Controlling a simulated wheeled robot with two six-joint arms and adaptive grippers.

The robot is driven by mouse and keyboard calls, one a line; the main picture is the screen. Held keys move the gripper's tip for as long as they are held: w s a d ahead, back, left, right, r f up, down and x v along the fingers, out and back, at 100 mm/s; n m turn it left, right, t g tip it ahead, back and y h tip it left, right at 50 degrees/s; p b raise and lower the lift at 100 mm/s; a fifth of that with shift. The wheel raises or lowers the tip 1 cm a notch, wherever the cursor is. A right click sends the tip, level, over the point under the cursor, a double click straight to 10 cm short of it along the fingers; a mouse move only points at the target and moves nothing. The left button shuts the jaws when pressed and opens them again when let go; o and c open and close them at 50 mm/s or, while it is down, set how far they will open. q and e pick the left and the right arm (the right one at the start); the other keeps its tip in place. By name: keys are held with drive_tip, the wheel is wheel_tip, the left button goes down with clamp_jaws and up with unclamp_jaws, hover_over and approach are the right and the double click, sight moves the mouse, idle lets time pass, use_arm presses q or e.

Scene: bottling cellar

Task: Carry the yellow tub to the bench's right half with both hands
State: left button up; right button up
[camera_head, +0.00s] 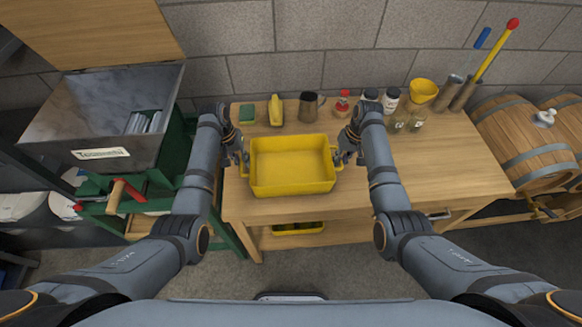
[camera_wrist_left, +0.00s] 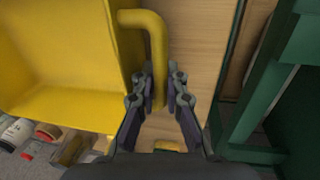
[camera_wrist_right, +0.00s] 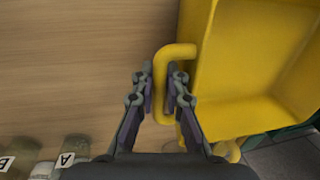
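The yellow tub (camera_head: 292,188) is upright and empty at the left half of the wooden bench (camera_head: 430,165). I cannot tell whether it touches the bench top or hangs just above it. My left gripper (camera_head: 243,157) is at the tub's left handle; in the left wrist view its fingers (camera_wrist_left: 160,92) are closed around that yellow handle (camera_wrist_left: 150,20). My right gripper (camera_head: 342,158) is at the right handle; in the right wrist view its fingers (camera_wrist_right: 160,92) are closed around that handle (camera_wrist_right: 178,51). The gripped parts are partly hidden by the fingers.
Along the bench's back stand a green sponge (camera_head: 247,114), a yellow brush (camera_head: 276,110), a dark jug (camera_head: 309,106), a red-capped bottle (camera_head: 342,104), jars and a yellow bowl (camera_head: 423,91). The bench's right half is clear in front. A green-framed machine (camera_head: 228,235) stands left, barrels (camera_head: 525,145) right.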

use_arm(q)
clamp_jaws()
use_arm(e)
clamp_jaws()
